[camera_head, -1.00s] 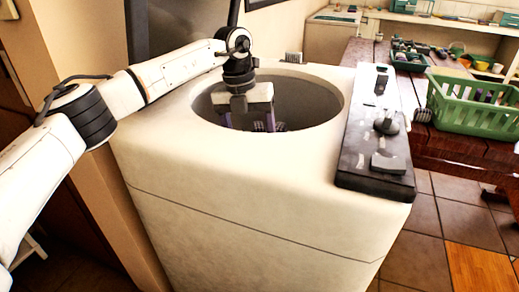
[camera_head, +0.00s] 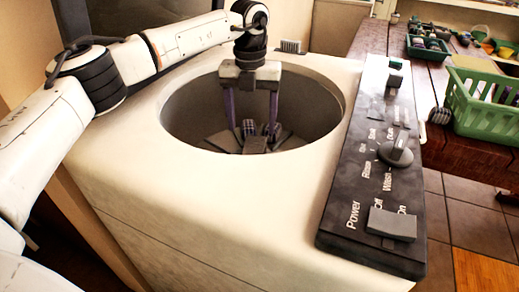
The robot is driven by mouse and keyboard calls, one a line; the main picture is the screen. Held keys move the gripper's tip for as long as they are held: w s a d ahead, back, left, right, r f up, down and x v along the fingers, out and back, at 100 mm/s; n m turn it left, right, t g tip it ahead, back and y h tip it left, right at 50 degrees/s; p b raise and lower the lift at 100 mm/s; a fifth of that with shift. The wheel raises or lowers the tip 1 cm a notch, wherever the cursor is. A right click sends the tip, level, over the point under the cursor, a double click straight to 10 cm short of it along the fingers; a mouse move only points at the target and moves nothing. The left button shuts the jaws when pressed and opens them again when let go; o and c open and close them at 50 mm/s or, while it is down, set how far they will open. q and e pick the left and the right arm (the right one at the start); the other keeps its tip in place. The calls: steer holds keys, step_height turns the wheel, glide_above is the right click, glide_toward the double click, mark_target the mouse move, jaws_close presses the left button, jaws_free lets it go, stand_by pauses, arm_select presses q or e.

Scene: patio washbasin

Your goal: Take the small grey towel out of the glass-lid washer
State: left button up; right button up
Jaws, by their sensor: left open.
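The white top-loading washer (camera_head: 190,195) fills the middle of the view, its round opening uncovered. Its dark lid (camera_head: 130,15) stands raised at the back. My left gripper (camera_head: 251,129) reaches down inside the drum (camera_head: 305,110), open, with its two purple fingers apart. A small grey checkered piece (camera_head: 249,127), which looks like the towel, shows between the fingers, low in the drum. I cannot tell whether the fingers touch it. Grey fin-like shapes (camera_head: 222,141) lie around it at the drum bottom. The near rim hides part of the bottom. My right gripper is out of view.
A black control panel (camera_head: 345,215) with a raised knob (camera_head: 396,152) and a power switch (camera_head: 391,224) runs along the washer's right side. A green basket (camera_head: 485,103) stands on the wooden table at right. A small brush-like item (camera_head: 290,46) sits behind the opening.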

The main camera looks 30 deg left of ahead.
mark_target(252, 150)
arm_select(q)
steer(key=f, duration=0.4)
steer(key=shift+s+f, duration=0.2)
steer(key=shift+f, duration=0.05)
steer(key=shift+d+f, duration=0.15)
steer(key=shift+f, duration=2.65)
steer(key=c, duration=1.2)
